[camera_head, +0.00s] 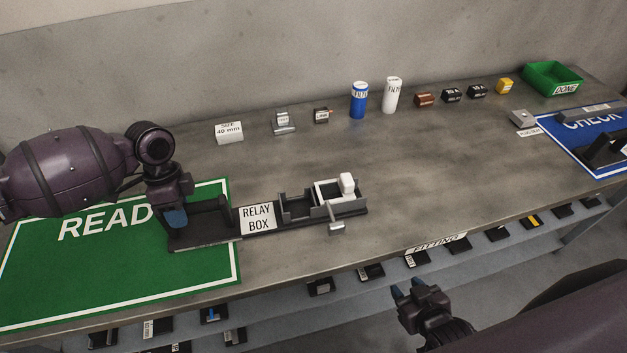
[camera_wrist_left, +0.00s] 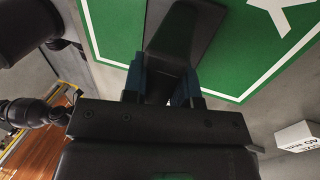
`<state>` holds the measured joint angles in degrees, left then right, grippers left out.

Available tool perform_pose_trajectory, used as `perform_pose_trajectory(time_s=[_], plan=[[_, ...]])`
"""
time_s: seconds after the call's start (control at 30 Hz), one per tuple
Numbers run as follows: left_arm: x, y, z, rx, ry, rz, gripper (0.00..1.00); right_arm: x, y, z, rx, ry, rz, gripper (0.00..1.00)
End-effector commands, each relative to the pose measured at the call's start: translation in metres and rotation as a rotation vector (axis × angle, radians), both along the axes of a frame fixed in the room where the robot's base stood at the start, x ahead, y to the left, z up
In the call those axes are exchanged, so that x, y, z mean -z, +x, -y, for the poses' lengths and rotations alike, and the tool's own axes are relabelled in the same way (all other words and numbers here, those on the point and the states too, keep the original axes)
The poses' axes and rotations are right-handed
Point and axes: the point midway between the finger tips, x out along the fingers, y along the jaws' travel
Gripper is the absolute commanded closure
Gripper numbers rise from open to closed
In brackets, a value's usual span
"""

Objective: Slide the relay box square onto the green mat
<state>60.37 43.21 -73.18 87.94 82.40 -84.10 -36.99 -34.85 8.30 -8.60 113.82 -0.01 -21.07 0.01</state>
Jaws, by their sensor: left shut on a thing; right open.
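The relay box (camera_head: 257,217) is a long black base with a white label, a white-edged bay and a grey lever at its right part. Its left end lies over the right edge of the green mat (camera_head: 100,270); the label and right part are on bare table. Its long side looks roughly parallel to the table's front edge. My left gripper (camera_head: 177,217) is shut on the box's left end; in the left wrist view its blue fingers (camera_wrist_left: 165,88) flank a dark upright piece. My right gripper (camera_head: 412,289) is open and empty, in front of the table's front edge.
A white size block (camera_head: 229,132), small parts, a blue can (camera_head: 358,100) and a white can (camera_head: 392,95) stand along the back. A green bin (camera_head: 552,78) and a blue mat (camera_head: 590,150) are at right. Mid-table is clear. A lower shelf holds several parts.

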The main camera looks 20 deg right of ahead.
Motion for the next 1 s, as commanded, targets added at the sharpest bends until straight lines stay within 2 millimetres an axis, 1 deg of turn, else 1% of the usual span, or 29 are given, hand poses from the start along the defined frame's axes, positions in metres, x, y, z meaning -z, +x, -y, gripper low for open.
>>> perform_pose_trajectory(time_s=[0.03,0.43,0.47,0.6,0.63,0.9,1.0], plan=[[0.0054,-0.0020,-0.0044,-0.003,0.008,-0.007,1.00,0.0020,-0.0012,-0.0002,0.001,0.001,-0.004,0.57],[0.0065,-0.0023,-0.0045,-0.003,0.009,-0.008,1.00,-0.0011,0.0035,-0.0020,0.001,0.005,0.007,0.57],[0.0065,-0.0023,-0.0045,-0.003,0.009,-0.008,0.69,-0.0030,0.0057,-0.0019,0.000,0.004,0.012,0.57],[0.0046,-0.0015,-0.0034,-0.001,0.007,-0.006,0.47,-0.0047,0.0072,-0.0011,-0.002,0.001,0.015,0.57],[0.0042,-0.0014,-0.0031,-0.002,0.006,-0.005,0.44,-0.0046,0.0069,-0.0011,-0.002,0.001,0.015,0.57],[0.0015,-0.0005,-0.0017,0.000,0.003,-0.002,0.44,-0.0037,0.0053,-0.0012,-0.001,0.002,0.012,0.57],[-0.0033,0.0010,-0.0016,0.000,0.003,-0.002,0.44,-0.0035,0.0051,-0.0013,-0.001,0.002,0.011,0.57]])
